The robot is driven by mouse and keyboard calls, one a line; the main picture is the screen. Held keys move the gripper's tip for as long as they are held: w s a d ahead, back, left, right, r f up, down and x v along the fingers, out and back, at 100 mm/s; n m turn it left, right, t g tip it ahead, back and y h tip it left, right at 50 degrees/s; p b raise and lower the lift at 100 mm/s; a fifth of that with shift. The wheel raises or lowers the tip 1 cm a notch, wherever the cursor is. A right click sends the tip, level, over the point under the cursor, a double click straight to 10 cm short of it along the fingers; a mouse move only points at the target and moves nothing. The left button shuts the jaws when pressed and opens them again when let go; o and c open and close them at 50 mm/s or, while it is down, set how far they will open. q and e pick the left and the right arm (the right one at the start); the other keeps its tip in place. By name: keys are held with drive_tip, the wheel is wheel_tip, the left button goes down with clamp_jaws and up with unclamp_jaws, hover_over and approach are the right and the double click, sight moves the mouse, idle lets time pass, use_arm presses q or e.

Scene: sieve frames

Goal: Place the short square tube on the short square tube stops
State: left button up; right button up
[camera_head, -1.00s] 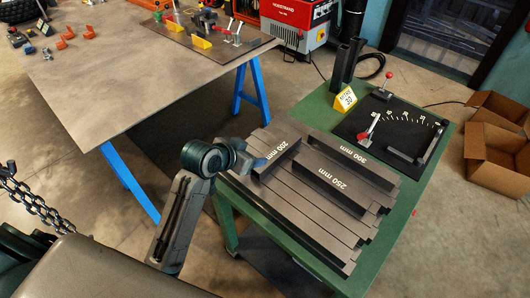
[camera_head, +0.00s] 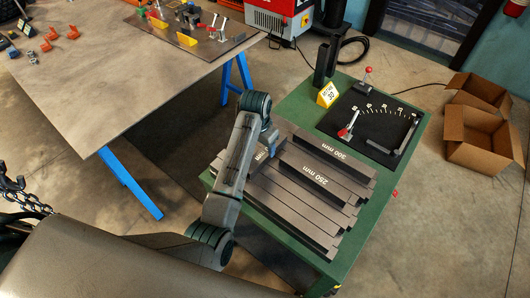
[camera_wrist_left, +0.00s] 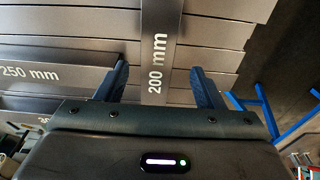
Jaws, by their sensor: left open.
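The short square tube, a dark tube marked 200 mm (camera_wrist_left: 165,35), runs up the middle of the left wrist view. My left gripper (camera_wrist_left: 160,88) is open, with one blue finger on each side of this tube. In the head view the left gripper (camera_head: 263,155) is over the left end of the tube rack, and it and my arm mostly hide the short tube. Whether the fingers touch the tube cannot be told. A fixture plate (camera_head: 222,52) with yellow blocks and red-knobbed clamps lies on the far table; I cannot tell which parts are the stops.
The 250 mm tube (camera_head: 310,172) and 300 mm tube (camera_head: 345,160) lie beside it on the slatted green cart (camera_head: 292,102). A black angle-scale plate (camera_head: 372,128) and yellow sign (camera_head: 328,94) are behind. Orange pieces (camera_head: 48,40) sit on the grey table (camera_head: 120,85). Cardboard boxes (camera_head: 480,140) stand right.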

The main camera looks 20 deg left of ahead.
sight(265, 151)
use_arm(q)
drive_tip(key=shift+d+f+p, duration=0.1)
drive_tip(key=shift+f+p, duration=0.1)
drive_tip(key=shift+p, duration=0.1)
drive_tip(key=f, duration=0.1)
drive_tip(key=f+p, duration=0.1)
drive_tip(key=w+f+p, duration=0.1)
drive_tip(key=f, duration=0.1)
drive_tip(key=shift+d, duration=0.3)
drive_tip(key=shift+f, duration=0.35)
drive_tip(key=shift+c, duration=0.4)
drive_tip(key=c, duration=1.1)
clamp_jaws()
drive_tip(key=shift+w, duration=0.1)
drive_tip(key=shift+r, duration=0.15)
